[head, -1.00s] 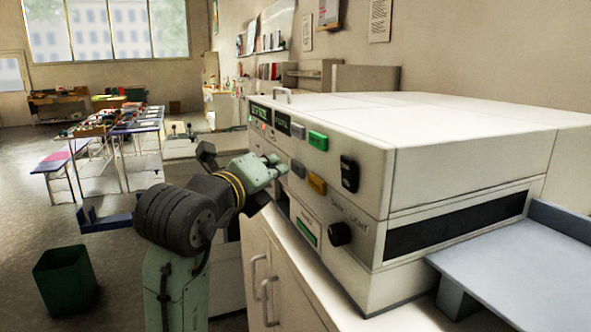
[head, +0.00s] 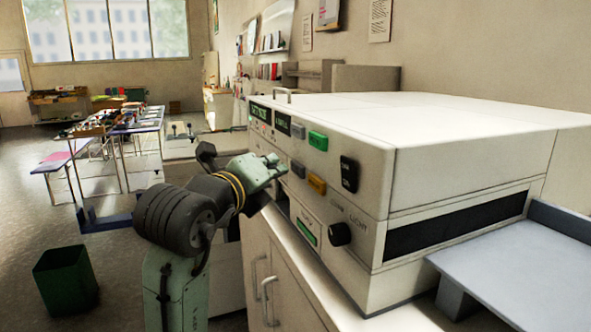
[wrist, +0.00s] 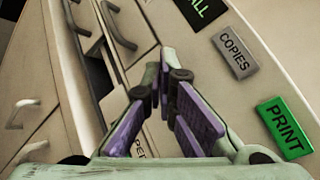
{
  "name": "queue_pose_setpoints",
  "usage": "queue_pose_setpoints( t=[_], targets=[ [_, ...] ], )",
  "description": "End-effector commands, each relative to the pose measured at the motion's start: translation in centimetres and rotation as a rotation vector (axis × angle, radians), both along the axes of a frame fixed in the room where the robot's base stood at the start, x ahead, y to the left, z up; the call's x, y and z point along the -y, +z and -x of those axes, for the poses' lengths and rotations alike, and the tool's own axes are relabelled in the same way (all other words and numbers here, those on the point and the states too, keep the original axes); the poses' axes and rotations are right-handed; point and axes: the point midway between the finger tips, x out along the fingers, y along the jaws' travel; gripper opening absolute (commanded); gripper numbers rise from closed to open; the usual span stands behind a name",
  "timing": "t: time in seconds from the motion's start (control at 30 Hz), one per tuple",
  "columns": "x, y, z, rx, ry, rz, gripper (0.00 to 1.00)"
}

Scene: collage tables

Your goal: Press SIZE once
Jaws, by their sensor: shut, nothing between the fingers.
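The white copier-like machine (head: 470,130) stands at the right, its button panel facing my arm. In the wrist view the upper pair reads COPIES (wrist: 236,52) and PRINT (wrist: 285,128). No label reading SIZE is legible, so I cannot tell which button it is. My gripper (head: 279,165) is shut and empty, its tips close to the lower grey button; contact cannot be told. In the wrist view my gripper (wrist: 166,62) hides part of the panel.
Two small displays (head: 260,113) sit at the panel's far end. A black switch (head: 348,174) and a black knob (head: 340,234) are nearer. A grey tray (head: 520,260) juts out at right. Cabinet doors (head: 277,270) lie below. A green bin (head: 65,281) stands on the floor.

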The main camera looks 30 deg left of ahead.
Motion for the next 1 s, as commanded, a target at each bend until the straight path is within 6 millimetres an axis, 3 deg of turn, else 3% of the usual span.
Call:
queue_pose_setpoints(
  t=[1.0],
  targets=[
    [0.82,-0.01,-0.92,0.000,0.000,0.000,0.00]
  ],
)
